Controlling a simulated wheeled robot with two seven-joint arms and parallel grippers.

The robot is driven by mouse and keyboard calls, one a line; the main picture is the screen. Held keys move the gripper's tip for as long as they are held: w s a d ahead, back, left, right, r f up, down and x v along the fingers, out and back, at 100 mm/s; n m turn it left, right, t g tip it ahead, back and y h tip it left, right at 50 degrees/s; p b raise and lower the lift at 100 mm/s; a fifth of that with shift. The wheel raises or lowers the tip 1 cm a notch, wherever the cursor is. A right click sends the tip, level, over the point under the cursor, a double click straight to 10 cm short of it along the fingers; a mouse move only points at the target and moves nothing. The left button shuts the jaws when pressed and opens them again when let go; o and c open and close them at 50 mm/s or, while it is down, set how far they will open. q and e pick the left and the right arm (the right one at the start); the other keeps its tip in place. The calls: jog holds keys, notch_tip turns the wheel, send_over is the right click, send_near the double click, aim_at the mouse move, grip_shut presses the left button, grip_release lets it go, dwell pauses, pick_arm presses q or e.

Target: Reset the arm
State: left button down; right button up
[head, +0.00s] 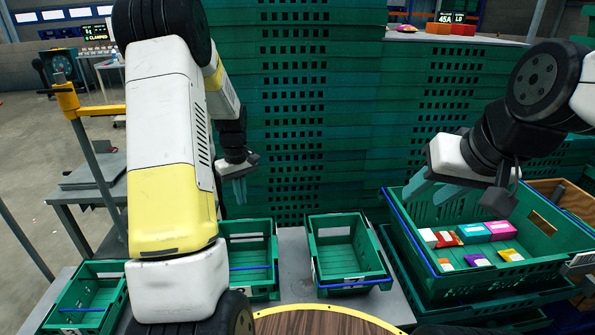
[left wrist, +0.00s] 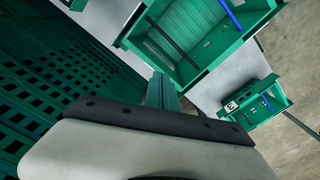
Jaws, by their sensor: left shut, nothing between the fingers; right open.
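My left arm comes down large on the left of the head view. Its gripper (head: 238,190) hangs in front of the stacked green crates, above the small green bins, shut and empty. In the left wrist view its closed fingers (left wrist: 160,92) point toward a green bin below. My right gripper (head: 462,197) is at the right, tilted, over the left part of the large green crate (head: 450,285). It is open with nothing between its fingers. Several small packages, such as a pink and white box (head: 500,231) and a yellow one (head: 510,255), lie in that crate under it.
Small empty green bins stand on the grey table: one at the left (head: 88,300), one in the middle (head: 250,255), one to its right (head: 345,253). A tall wall of stacked green crates (head: 300,110) rises behind. A round wooden surface (head: 325,322) is at the front.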

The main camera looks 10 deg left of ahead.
pick_arm(q)
jog(key=s+d+r+m+t, duration=0.1)
jog(key=s+d+r, duration=0.1)
jog(key=r, duration=0.3)
jog(key=s+d+r+m+t, duration=0.1)
jog(key=s+d+r, duration=0.1)
jog(key=r, duration=0.3)
jog(key=s+d+r+m+t+h, duration=0.1)
jog(key=s+d+r, duration=0.4)
jog(key=s, duration=0.5)
jog(key=s+d+r+m+t+h, duration=0.1)
jog(key=s+d+r+m+t, duration=0.2)
jog(key=s+d+r+m, duration=0.2)
jog(key=s+r+m, duration=0.1)
jog(key=s+r, duration=0.2)
jog(key=s, duration=0.2)
jog(key=shift+s+d+r, duration=0.15)
jog(key=shift+s, duration=0.15)
